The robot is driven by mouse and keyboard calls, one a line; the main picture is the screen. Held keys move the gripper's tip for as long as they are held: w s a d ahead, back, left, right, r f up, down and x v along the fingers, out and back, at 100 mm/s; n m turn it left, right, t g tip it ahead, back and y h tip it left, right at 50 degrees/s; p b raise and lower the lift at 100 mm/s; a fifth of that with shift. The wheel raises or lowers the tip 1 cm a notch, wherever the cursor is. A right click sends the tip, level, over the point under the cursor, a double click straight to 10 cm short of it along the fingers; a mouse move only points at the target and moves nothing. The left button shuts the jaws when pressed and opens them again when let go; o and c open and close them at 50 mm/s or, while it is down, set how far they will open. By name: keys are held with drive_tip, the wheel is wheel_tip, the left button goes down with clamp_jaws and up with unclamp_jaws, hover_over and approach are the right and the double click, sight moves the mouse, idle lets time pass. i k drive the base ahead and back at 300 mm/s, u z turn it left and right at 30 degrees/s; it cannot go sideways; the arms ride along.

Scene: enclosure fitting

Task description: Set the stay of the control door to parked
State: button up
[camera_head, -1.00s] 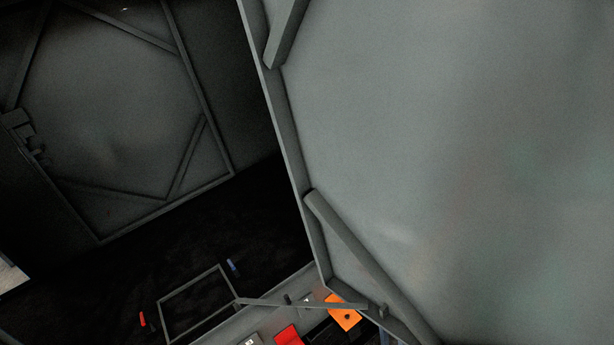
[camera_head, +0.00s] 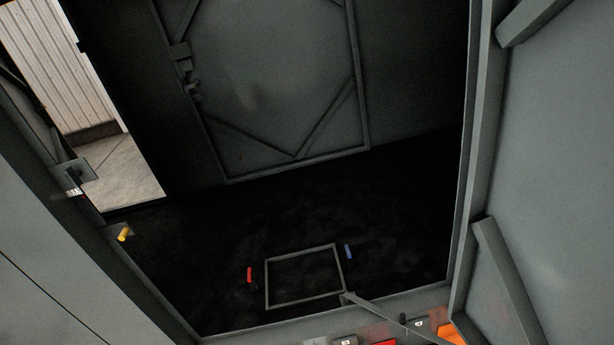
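A large grey door (camera_head: 560,130) with diagonal braces stands open along the right side; I take it to be the control door. A thin grey bar (camera_head: 385,317), which looks like its stay, runs from the enclosure's lower edge toward the door's bottom. Its far end lies near an orange plate (camera_head: 452,333), and how it is held there is cut off or too small to tell. My gripper does not show in this view.
A square frame (camera_head: 268,284) lies on the dark floor between a red cylinder (camera_head: 250,275) and a blue one (camera_head: 348,252). A braced panel (camera_head: 270,80) is behind. A yellow knob (camera_head: 125,234) is on the left frame. A lit opening (camera_head: 128,170) shows at left.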

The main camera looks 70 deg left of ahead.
sight(401, 321)
drive_tip(key=u, duration=1.1)
drive_tip(key=k, duration=1.3)
drive_tip(key=z, duration=0.45)
drive_tip(key=i, duration=2.05)
drive_tip(key=u, duration=0.6)
